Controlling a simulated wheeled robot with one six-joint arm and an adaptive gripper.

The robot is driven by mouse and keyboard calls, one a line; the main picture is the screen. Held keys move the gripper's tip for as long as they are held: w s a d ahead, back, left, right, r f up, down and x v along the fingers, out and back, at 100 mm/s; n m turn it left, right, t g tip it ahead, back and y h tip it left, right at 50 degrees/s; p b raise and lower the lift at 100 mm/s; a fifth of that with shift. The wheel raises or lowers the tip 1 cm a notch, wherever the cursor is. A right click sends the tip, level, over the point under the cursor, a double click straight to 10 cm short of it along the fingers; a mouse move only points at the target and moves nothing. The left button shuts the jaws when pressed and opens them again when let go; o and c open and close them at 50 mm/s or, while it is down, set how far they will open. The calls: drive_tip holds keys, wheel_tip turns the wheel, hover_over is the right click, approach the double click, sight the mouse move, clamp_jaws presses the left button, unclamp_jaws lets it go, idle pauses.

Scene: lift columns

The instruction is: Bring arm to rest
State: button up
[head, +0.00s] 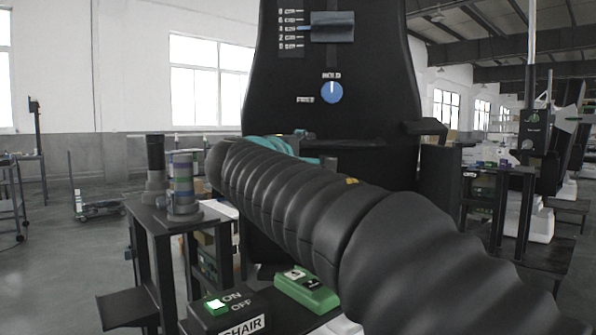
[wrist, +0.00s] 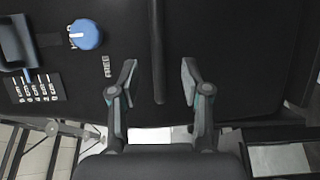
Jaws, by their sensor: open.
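My arm (head: 300,200), in a black ribbed sleeve, reaches from the lower right to the middle of the head view. My gripper (wrist: 158,75) is open and empty in the wrist view, its two fingers apart in front of a black panel. In the head view the arm hides most of the gripper. The tall black panel (head: 370,110) stands behind it, with a blue knob (head: 332,92) and a grey lever (head: 332,27) on a scale. The wrist view shows the knob (wrist: 86,34) and the lever (wrist: 14,42) to the left of the fingers.
A dark table (head: 150,215) at left holds grey and banded cylinders (head: 182,180). Another workstation (head: 505,180) stands at right. Open floor lies at far left.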

drive_tip(key=s+d+f+m+g+y, duration=0.1)
drive_tip(key=s+d+f+m+g, duration=0.1)
drive_tip(key=s+d+f, duration=0.4)
drive_tip(key=s+d+f+m+g+y, duration=0.1)
drive_tip(key=s+d+f+m+g, duration=0.2)
drive_tip(key=f, duration=0.5)
drive_tip(key=s+d+f+g+y, duration=0.2)
drive_tip(key=s+d+f, duration=0.3)
drive_tip(key=s+f, duration=0.15)
drive_tip(key=s+a+f+m+g+y, duration=0.2)
drive_tip(key=s+f+m+y, duration=0.3)
drive_tip(key=s+f, duration=1.2)
wheel_tip(320, 180, down, 2)
drive_tip(key=shift+a+f+m+g, duration=0.2)
drive_tip(key=shift+a+m+g, duration=0.2)
drive_tip(key=shift+m+g, duration=0.4)
